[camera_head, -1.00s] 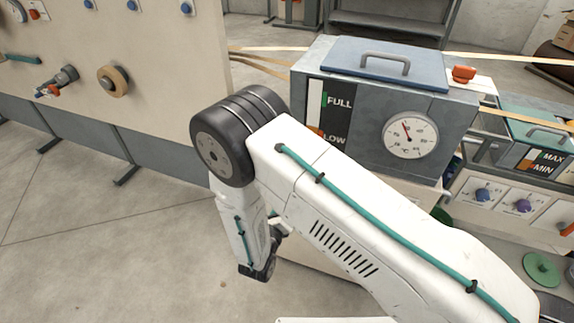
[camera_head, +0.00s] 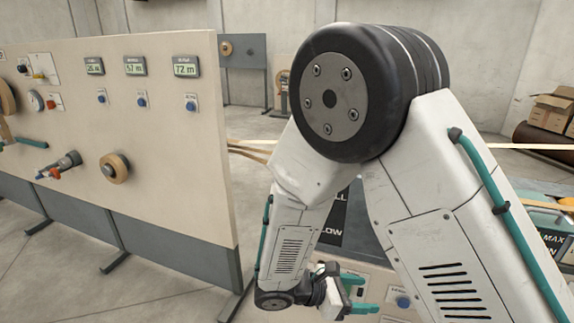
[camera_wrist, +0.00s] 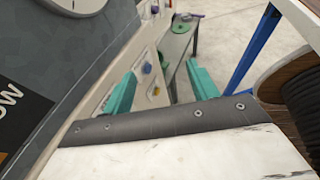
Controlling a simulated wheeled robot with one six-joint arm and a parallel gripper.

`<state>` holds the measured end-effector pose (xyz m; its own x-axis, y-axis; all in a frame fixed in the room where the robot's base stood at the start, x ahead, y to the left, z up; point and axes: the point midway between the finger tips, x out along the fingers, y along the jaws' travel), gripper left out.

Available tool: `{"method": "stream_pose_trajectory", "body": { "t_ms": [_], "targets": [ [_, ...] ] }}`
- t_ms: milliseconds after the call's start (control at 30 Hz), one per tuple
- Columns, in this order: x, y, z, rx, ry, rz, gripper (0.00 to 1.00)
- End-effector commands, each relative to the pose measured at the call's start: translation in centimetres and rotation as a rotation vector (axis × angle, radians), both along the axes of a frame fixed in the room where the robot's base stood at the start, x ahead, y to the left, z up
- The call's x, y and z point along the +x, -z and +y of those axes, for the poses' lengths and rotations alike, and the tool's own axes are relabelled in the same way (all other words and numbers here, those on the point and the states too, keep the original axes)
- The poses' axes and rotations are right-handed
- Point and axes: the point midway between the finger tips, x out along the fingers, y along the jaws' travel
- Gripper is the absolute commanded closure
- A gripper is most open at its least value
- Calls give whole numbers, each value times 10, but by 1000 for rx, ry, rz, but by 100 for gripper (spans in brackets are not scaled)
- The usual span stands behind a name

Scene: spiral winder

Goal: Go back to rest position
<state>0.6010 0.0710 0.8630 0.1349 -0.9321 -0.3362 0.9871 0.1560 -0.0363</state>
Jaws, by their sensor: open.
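My gripper (camera_head: 362,294) has teal fingers and hangs low in front of the grey tank machine in the head view, below my raised white arm with its black elbow joint. In the wrist view the two teal fingers of my gripper (camera_wrist: 158,88) stand apart with nothing between them. My arm hides most of the grey tank (camera_head: 355,215), whose dark level label still shows. The tank's grey side also fills the left of the wrist view (camera_wrist: 50,60), close to the fingers.
A beige control panel (camera_head: 120,190) with displays and knobs stands at left. A low table (camera_wrist: 180,45) with a green disc and a blue frame (camera_wrist: 255,50) show ahead of the wrist. A dark wound spool (camera_wrist: 300,95) is at right. Bare floor lies at lower left.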

Motion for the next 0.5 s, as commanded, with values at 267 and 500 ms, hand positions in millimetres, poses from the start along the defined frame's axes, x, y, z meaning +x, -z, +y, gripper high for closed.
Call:
{"method": "stream_pose_trajectory", "body": {
  "t_ms": [267,500],
  "targets": [
    [-53,-74,-41,290,488,-235,41],
    [-96,-123,-57,525,865,-424,41]
  ]
}}
